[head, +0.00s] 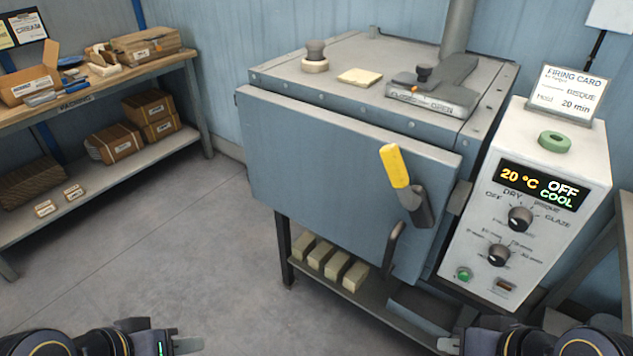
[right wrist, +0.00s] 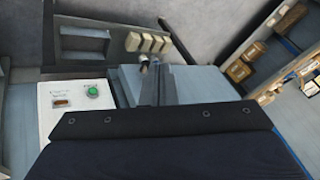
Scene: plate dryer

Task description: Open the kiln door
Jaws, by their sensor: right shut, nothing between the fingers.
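The kiln door (head: 320,165) is a blue-grey panel on the front of the kiln and looks shut in the head view. A latch lever with a yellow grip (head: 395,166) stands on its right side, tilted up and left. Below it is a bent dark pull handle (head: 393,250). The door also shows in the right wrist view (right wrist: 205,85). My left gripper (head: 188,345) is at the bottom edge, left of the kiln, its opening unclear. My right gripper (head: 447,345) is shut and empty at the bottom edge, below and apart from the door.
The white control box (head: 520,215) stands right of the door, showing 20 °C, OFF and COOL. Pale bricks (head: 330,262) lie on the shelf under the kiln. A packing bench (head: 95,100) stands at the left. The floor (head: 150,250) in between is clear.

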